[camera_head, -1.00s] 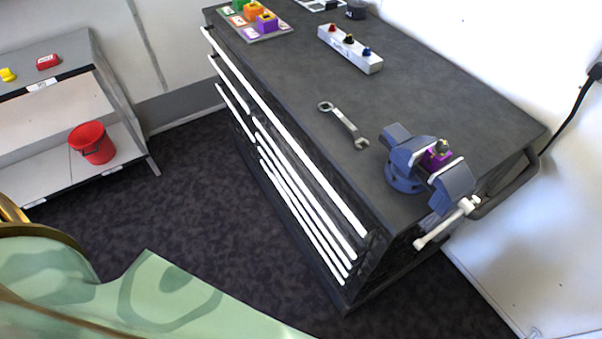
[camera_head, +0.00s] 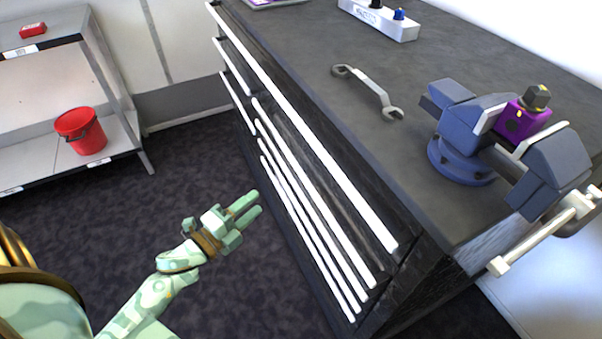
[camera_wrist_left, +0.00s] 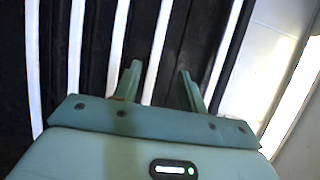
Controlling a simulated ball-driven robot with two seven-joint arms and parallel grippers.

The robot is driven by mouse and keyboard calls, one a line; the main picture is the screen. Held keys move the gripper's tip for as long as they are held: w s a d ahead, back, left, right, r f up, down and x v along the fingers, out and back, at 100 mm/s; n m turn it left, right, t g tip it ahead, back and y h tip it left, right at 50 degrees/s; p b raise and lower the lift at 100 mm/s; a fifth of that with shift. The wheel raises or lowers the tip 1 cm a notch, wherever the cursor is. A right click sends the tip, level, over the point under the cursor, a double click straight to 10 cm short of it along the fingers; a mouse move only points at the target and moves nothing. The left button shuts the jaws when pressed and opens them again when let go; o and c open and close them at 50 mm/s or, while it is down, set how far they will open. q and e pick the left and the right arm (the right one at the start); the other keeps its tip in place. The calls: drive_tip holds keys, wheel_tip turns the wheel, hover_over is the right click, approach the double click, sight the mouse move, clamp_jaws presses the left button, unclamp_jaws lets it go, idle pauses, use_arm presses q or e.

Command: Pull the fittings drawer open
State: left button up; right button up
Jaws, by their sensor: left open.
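The dark tool chest (camera_head: 440,265) has several drawers with long white handle strips. A long strip (camera_head: 310,140) runs along the top drawer, and several strips (camera_head: 320,210) lie below it. No label shows which drawer is the fittings drawer. My left gripper (camera_head: 252,203) is open and empty, just left of the lower drawer fronts in the head view. In the left wrist view its two fingers (camera_wrist_left: 158,85) are apart, with white strips and dark drawer fronts beyond. I cannot tell whether a finger touches a strip. All drawers look shut. My right gripper is not in view.
On the chest top are a blue vise (camera_head: 470,140) holding a purple block (camera_head: 520,118), a wrench (camera_head: 370,88) and a white block with knobs (camera_head: 378,18). A shelf (camera_head: 120,130) with a red bucket (camera_head: 80,131) stands left. Dark floor (camera_head: 180,190) lies clear between.

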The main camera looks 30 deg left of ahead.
sight(296, 170)
use_arm(q)
drive_tip(key=w+d+b, duration=0.1)
drive_tip(key=w, duration=0.4)
drive_tip(key=w+d+b, duration=0.1)
drive_tip(key=w, duration=0.4)
drive_tip(key=w+d+b, duration=0.1)
drive_tip(key=w, duration=0.4)
drive_tip(key=shift+w+f, duration=0.15)
drive_tip(key=shift+f, duration=0.1)
drive_tip(key=shift+w+d, duration=0.1)
drive_tip(key=shift+w, duration=0.25)
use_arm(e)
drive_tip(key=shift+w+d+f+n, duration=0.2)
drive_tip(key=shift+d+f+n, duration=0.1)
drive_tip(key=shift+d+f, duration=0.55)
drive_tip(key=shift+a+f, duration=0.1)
use_arm(q)
clamp_jaws()
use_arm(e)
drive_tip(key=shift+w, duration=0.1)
